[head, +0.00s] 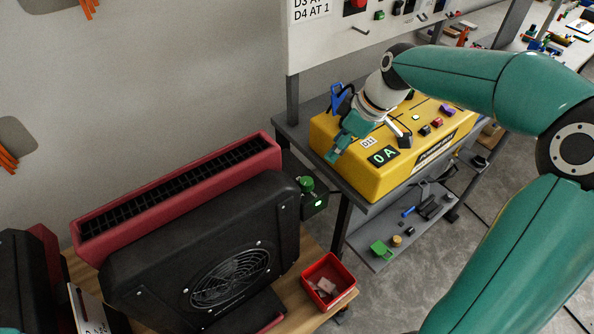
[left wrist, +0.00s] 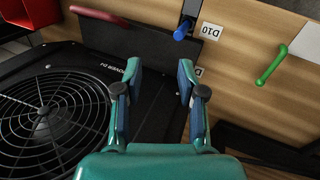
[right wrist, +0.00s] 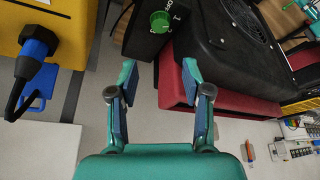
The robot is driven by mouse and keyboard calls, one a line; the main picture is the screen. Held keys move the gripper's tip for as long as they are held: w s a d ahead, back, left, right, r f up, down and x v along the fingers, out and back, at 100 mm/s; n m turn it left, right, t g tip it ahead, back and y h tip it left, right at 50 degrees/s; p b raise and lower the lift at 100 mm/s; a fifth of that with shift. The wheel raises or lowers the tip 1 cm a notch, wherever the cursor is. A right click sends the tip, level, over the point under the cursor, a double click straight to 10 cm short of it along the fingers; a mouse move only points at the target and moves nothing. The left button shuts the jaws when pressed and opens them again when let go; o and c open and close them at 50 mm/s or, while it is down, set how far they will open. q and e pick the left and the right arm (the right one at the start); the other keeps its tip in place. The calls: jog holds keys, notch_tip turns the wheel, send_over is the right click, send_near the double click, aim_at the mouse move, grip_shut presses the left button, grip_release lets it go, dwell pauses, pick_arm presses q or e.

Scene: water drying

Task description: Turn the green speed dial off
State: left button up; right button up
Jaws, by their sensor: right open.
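The green speed dial (head: 307,184) sits on a small dark box (head: 318,203) with a lit green light, at the right end of the black and red blower (head: 150,260). The dial also shows at the top of the right wrist view (right wrist: 160,21). My right gripper (head: 340,150) is open and empty, up and to the right of the dial in the head view and apart from it. In the right wrist view its fingertips (right wrist: 160,70) point toward the dial. My left gripper (left wrist: 161,70) is open and empty in the left wrist view, near a black fan grille.
A yellow unit (head: 385,170) reading "0 A" stands on the grey bench behind my right gripper. A red bin (head: 329,281) is on the wooden surface. The left wrist view shows a blue knob (left wrist: 183,30) by the label D10 and a green handle (left wrist: 272,68).

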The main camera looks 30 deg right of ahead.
aim_at(307, 181)
jog(key=p+x, duration=0.1)
jog(key=x, duration=1.5)
jog(key=shift+w+a, duration=0.15)
jog(key=shift+w, duration=0.1)
jog(key=c, duration=0.9)
